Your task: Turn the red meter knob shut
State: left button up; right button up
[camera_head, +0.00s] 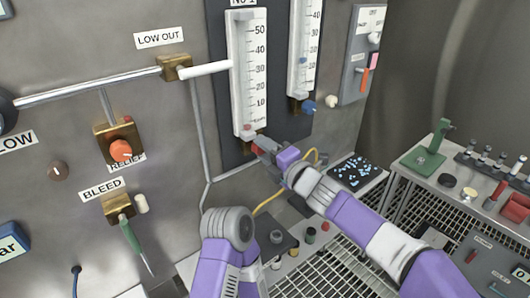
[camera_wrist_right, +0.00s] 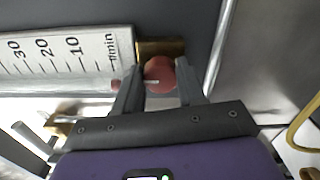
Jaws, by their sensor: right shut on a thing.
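The red meter knob (camera_wrist_right: 158,74) is round with a pale pointer line and sits on a brass block (camera_wrist_right: 160,48) at the foot of the white flow meter (camera_wrist_right: 70,57). In the wrist view it lies between the two fingers of my right gripper (camera_wrist_right: 158,88), which is shut on it. In the head view my right gripper (camera_head: 261,148) is at the foot of the tall meter (camera_head: 248,75) and mostly hides the knob. A small red float shows near the bottom of the meter's scale. My left gripper is not in view.
A second meter (camera_head: 304,48) with a blue knob (camera_head: 309,107) stands close to the right. An orange relief knob (camera_head: 121,150) and a green bleed lever (camera_head: 131,234) are on the wall to the left. A yellow hose (camera_head: 268,203) runs behind my right wrist. Benches with small parts stand right.

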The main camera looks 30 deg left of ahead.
dwell(0.4)
jog(key=o, duration=1)
jog(key=shift+o, duration=0.3)
jog(key=shift+r, duration=0.1)
jog(key=shift+r, duration=0.2)
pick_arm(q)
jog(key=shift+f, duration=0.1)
pick_arm(e)
jog(key=shift+d, duration=0.1)
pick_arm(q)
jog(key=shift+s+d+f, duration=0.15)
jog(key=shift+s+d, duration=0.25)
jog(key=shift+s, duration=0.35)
pick_arm(e)
jog(key=v, duration=0.7)
jog(key=shift+s+d+f, duration=0.15)
jog(key=shift+d+f, duration=0.2)
jog(key=shift+f, duration=0.1)
